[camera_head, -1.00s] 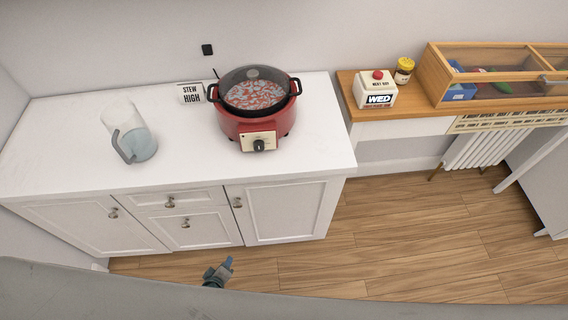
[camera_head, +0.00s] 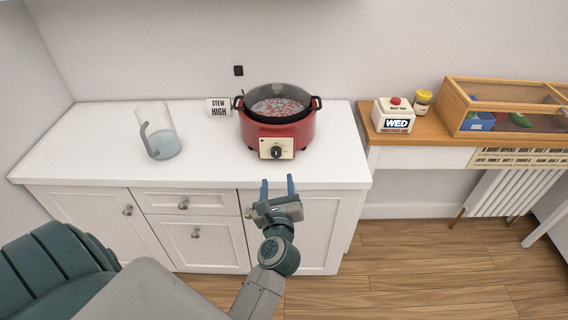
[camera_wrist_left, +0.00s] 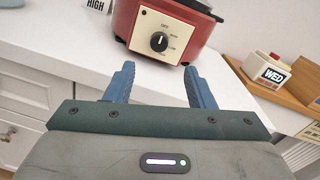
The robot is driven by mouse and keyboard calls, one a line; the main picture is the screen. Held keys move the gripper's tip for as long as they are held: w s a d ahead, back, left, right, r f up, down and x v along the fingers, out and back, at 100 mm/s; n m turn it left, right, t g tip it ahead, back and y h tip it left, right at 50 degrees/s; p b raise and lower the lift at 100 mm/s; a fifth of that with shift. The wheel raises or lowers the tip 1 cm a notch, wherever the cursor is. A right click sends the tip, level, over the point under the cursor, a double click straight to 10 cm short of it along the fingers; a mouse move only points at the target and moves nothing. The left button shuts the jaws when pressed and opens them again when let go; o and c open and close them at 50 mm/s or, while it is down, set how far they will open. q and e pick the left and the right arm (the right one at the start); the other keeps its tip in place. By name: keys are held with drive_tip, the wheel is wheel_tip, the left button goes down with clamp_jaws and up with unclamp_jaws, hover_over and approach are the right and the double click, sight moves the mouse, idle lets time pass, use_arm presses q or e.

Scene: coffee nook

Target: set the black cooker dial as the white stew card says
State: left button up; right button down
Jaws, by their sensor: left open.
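The red cooker (camera_head: 303,130) stands on the white counter, with a cream panel and a black dial (camera_head: 276,153) on its front. In the left wrist view the dial (camera_wrist_left: 158,42) has a white mark pointing up, roughly toward OFF; WARM and LOW are printed on its right. The white card (camera_head: 218,107) reads STEW HIGH and stands left of the cooker; its lower part (camera_wrist_left: 97,5) shows in the wrist view. My left gripper (camera_head: 277,183) is open and empty, in front of the counter edge, short of the dial and apart from it. My right gripper is not in view.
A clear jug (camera_head: 160,135) with liquid stands left on the counter (camera_head: 80,150). The counter before the dial is clear.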

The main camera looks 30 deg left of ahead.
sight(276, 155)
use_arm(q)
drive_tip(key=p+x, duration=0.1)
drive_tip(key=x, duration=0.9)
drive_tip(key=shift+a+f+p, duration=0.1)
drive_tip(key=shift+p, duration=0.3)
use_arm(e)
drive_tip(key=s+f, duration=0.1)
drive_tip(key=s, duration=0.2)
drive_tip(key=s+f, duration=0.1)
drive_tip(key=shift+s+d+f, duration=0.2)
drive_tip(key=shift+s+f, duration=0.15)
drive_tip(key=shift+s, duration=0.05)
use_arm(q)
drive_tip(key=c, duration=1)
